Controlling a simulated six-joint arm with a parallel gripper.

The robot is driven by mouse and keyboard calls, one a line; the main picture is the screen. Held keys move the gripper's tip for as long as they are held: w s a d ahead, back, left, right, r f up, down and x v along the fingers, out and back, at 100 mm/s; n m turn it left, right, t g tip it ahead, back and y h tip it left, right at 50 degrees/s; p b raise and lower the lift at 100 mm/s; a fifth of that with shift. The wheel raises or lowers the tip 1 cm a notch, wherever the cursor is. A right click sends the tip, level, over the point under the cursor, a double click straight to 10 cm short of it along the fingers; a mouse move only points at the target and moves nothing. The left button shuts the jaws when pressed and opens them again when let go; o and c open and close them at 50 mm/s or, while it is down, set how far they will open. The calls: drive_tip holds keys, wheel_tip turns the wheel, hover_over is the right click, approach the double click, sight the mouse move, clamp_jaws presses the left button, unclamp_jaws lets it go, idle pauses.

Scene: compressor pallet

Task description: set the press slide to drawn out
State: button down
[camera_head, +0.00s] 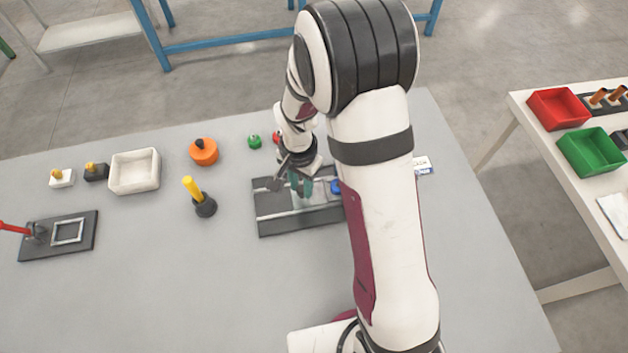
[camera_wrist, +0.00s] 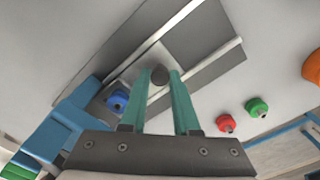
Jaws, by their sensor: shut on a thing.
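The press slide is a dark base plate (camera_head: 275,221) with two pale rails and a light grey sliding plate (camera_head: 313,200) between them. In the wrist view the base (camera_wrist: 215,60) runs diagonally, and the sliding plate (camera_wrist: 150,62) carries a dark round knob (camera_wrist: 159,76). My gripper (camera_head: 299,183) is over the slide, its teal fingers (camera_wrist: 159,82) shut on the knob. A blue button (camera_head: 336,187) sits at the base's right end; it also shows in the wrist view (camera_wrist: 118,100). My arm hides part of the base's right end.
Green (camera_head: 254,142) and red (camera_head: 277,138) knobs stand behind the base. An orange round part (camera_head: 204,151), a yellow-handled lever (camera_head: 204,205), a white tray (camera_head: 134,171) and a red-handled fixture (camera_head: 60,236) are to the left. The table's front middle is clear.

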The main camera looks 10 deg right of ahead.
drive_tip(key=a, duration=0.7)
drive_tip(key=shift+a, duration=0.3)
drive_tip(key=c, duration=0.7)
unclamp_jaws()
drive_tip(key=shift+o, duration=0.2)
drive_tip(key=shift+r, duration=0.1)
wheel_tip(320, 180, up, 16)
drive_tip(key=shift+d, duration=0.1)
